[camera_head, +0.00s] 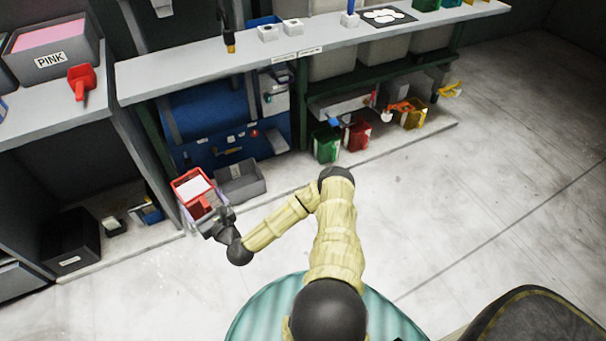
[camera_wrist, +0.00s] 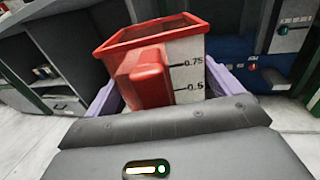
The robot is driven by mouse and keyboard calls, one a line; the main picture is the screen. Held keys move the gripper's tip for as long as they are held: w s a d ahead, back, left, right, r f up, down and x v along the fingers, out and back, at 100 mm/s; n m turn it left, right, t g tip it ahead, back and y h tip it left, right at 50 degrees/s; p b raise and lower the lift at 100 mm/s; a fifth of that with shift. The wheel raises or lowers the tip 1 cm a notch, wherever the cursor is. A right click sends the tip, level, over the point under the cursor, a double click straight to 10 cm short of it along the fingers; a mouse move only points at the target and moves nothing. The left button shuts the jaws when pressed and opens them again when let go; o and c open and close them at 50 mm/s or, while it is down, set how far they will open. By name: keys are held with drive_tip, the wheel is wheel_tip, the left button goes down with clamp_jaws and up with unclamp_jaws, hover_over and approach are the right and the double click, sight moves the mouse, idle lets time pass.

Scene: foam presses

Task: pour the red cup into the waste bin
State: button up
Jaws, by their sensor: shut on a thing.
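A grey counter (camera_head: 200,68) runs above the cup. A blue press (camera_head: 215,115) is behind it. Green, red and yellow containers (camera_head: 326,145) stand on the lower shelf to the right. The floor in front is clear.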

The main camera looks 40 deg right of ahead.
drive_tip(key=shift+d, duration=0.25)
drive_tip(key=shift+s+a+r, duration=0.15)
drive_tip(key=shift+a+r, duration=0.05)
drive_tip(key=s+r+p, duration=0.4)
drive_tip(key=r+p, duration=0.3)
drive_tip(key=p, duration=0.2)
drive_tip(key=s+r+p, duration=0.4)
drive_tip(key=r+p, duration=0.3)
drive_tip(key=p, duration=0.2)
drive_tip(key=shift+s+r, duration=0.2)
drive_tip(key=shift+s, duration=0.15)
drive_tip(key=shift+w, duration=0.1)
